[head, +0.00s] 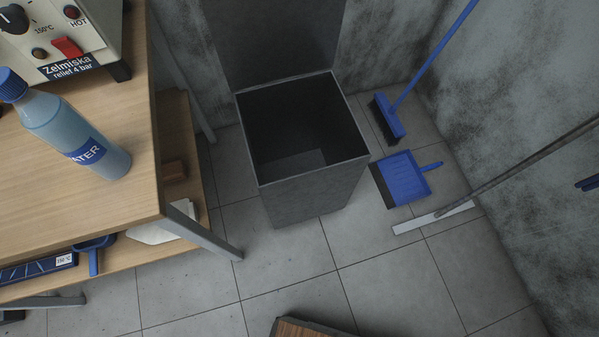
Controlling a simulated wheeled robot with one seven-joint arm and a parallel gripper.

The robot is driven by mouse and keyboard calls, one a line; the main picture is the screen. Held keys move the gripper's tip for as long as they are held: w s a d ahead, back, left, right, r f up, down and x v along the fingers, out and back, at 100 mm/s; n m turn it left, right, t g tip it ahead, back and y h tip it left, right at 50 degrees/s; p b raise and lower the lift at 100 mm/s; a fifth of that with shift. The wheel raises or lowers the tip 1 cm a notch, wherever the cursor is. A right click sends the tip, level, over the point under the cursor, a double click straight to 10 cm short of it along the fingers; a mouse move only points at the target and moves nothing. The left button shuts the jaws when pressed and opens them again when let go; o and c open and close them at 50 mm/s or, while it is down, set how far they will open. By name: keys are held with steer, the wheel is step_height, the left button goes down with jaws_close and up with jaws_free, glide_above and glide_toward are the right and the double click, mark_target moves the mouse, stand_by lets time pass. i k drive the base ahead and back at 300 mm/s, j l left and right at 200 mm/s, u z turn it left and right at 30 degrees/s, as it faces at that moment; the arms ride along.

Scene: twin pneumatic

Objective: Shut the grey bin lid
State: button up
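The grey bin (315,195) stands on the floor in the middle of the head view, open at the top, and its inside looks empty. Its grey lid (277,40) stands up at the back of the rim, raised and leaning near the wall; its top edge is cut off by the picture. My gripper is not in view.
A wooden workbench (50,215) with a water bottle (75,135) and a control box (65,35) is at left. A blue broom (388,118), a blue dustpan (402,178) and a squeegee (432,217) are right of the bin. The tiled floor in front is mostly clear; a wooden-topped object (308,329) shows at the bottom edge.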

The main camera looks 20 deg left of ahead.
mark_target(256, 42)
steer(key=i+l+u, duration=0.35)
steer(key=l+u, duration=0.15)
steer(key=i+l+u, duration=0.1)
steer(key=l+u, duration=0.15)
steer(key=l, duration=0.25)
